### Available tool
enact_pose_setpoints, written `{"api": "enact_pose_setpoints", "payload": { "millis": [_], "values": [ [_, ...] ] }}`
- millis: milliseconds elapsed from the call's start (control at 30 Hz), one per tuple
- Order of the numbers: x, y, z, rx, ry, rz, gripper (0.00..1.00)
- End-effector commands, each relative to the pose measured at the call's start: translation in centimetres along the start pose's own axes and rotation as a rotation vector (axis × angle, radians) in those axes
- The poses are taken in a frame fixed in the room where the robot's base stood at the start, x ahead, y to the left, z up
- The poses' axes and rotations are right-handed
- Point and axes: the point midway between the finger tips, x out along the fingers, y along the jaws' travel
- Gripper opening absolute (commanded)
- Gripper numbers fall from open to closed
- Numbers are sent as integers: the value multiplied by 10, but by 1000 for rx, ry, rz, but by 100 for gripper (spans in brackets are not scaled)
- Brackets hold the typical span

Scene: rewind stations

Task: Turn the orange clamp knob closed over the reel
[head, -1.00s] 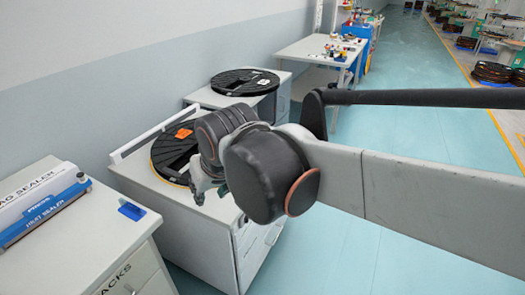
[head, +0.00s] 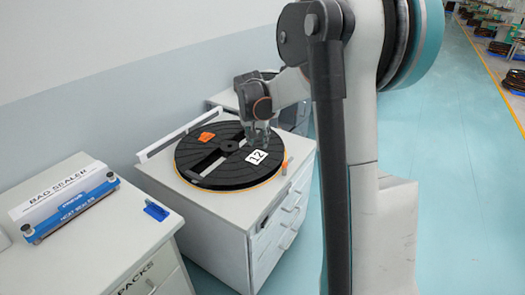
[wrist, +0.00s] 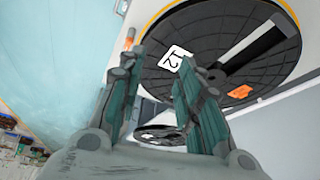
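The black reel (head: 215,172), also in the wrist view (wrist: 235,25), lies flat on the cabinet top. It bears a white "12" label (head: 257,156) and an orange tag (head: 206,137). A small orange piece, seemingly the clamp knob (head: 285,164), stands at the right edge of the reel; it also shows in the wrist view (wrist: 130,38), just beyond the left fingertip. Its turn angle is too small to tell.
A white rail (head: 172,136) runs along the cabinet's back left edge. A bench with a bag sealer (head: 70,208) and a small blue object (head: 156,211) stands at the left. Another reel (wrist: 160,134) lies beyond in the wrist view.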

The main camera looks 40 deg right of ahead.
Motion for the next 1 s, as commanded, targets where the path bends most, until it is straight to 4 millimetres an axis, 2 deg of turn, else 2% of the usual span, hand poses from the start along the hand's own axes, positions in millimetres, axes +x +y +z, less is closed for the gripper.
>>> {"api": "enact_pose_setpoints", "payload": {
  "millis": [33, 100, 200, 333, 500, 733, 1000],
  "values": [
    [16, 6, -15, 36, -2, 19, 32],
    [40, 16, -31, 88, -7, 46, 32],
    [71, 30, -48, 155, -10, 79, 32],
    [103, 46, -63, 220, -14, 113, 32],
    [125, 58, -70, 262, -15, 133, 32],
    [147, 61, -69, 267, -16, 136, 32],
    [199, 68, -67, 267, -16, 136, 32]
  ]
}}
